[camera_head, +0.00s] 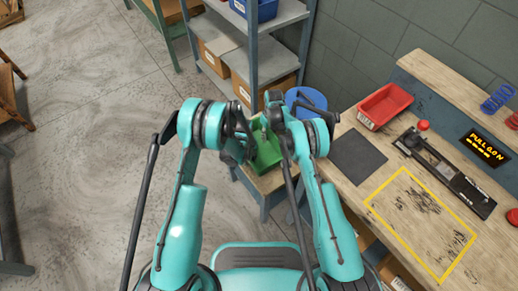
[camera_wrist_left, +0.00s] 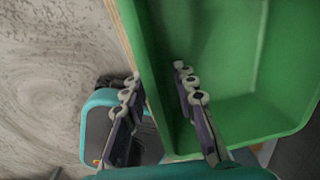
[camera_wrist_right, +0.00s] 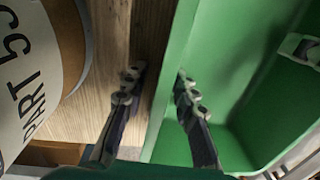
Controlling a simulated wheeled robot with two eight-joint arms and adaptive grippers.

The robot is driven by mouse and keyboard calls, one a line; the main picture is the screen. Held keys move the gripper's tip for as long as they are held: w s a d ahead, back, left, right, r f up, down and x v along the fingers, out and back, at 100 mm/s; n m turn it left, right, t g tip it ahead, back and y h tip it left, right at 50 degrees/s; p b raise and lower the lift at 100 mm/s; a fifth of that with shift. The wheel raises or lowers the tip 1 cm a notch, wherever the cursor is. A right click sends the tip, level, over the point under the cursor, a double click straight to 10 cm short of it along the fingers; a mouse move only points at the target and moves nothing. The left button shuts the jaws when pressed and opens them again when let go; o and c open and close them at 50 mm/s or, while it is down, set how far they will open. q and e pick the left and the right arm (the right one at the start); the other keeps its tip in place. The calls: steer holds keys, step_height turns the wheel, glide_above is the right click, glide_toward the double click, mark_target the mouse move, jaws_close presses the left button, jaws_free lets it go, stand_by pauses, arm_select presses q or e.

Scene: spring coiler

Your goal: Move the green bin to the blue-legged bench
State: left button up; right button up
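The green bin (camera_head: 268,153) sits on a small wood-topped stand (camera_head: 270,183), partly hidden by my arms. My left gripper (camera_head: 238,150) is at the bin's near left side. In the left wrist view its fingers (camera_wrist_left: 160,88) straddle one bin wall (camera_wrist_left: 150,62), one finger outside and one inside, with gaps. My right gripper (camera_head: 273,112) is at the far side. In the right wrist view its fingers (camera_wrist_right: 158,88) straddle the opposite wall (camera_wrist_right: 172,75), also spread apart. The bin's inside (camera_wrist_left: 230,60) looks empty where visible. I cannot tell which furniture is the blue-legged bench.
A workbench (camera_head: 345,185) at right holds a red tray (camera_head: 384,105), a dark mat (camera_head: 357,156) and a coiler (camera_head: 445,172). A blue round container (camera_head: 305,101) stands behind the bin. A shelf (camera_head: 252,50) with boxes stands beyond. Open floor (camera_head: 85,150) lies left.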

mark_target(268, 132)
arm_select(q)
jaws_close()
arm_select(e)
jaws_close()
arm_select(q)
steer(key=shift+r, duration=0.2)
arm_select(e)
steer(key=shift+r, duration=0.15)
